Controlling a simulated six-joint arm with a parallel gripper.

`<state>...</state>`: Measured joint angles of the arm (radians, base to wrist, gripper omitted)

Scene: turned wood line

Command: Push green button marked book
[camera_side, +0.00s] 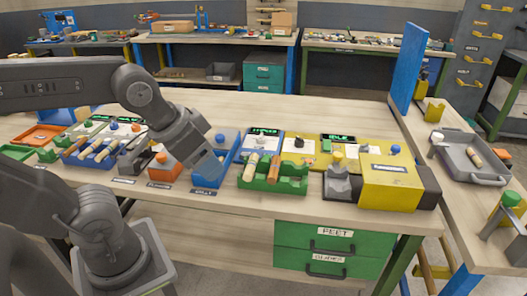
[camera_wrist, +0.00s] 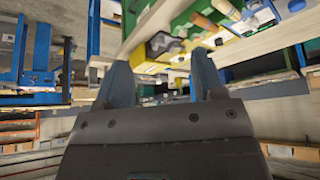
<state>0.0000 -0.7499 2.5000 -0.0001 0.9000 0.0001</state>
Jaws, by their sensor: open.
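No button that I can read as "book" shows; the labels are too small. A green round cap (camera_side: 511,198) sits on a grey and yellow stand at the far right of the side view, and I cannot tell whether it is the button. My gripper (camera_side: 209,168) is over the left-middle of the bench, above or in front of the blue tray (camera_side: 229,160); the gap is unclear. In the wrist view my gripper (camera_wrist: 163,78) shows two blue fingers wide apart with nothing between them.
A green tray (camera_side: 262,182) with wooden turned pieces stands right of my gripper. Panels with lit displays (camera_side: 265,132) and a yellow machine (camera_side: 390,178) stand further right. The back of the bench (camera_side: 300,112) is clear.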

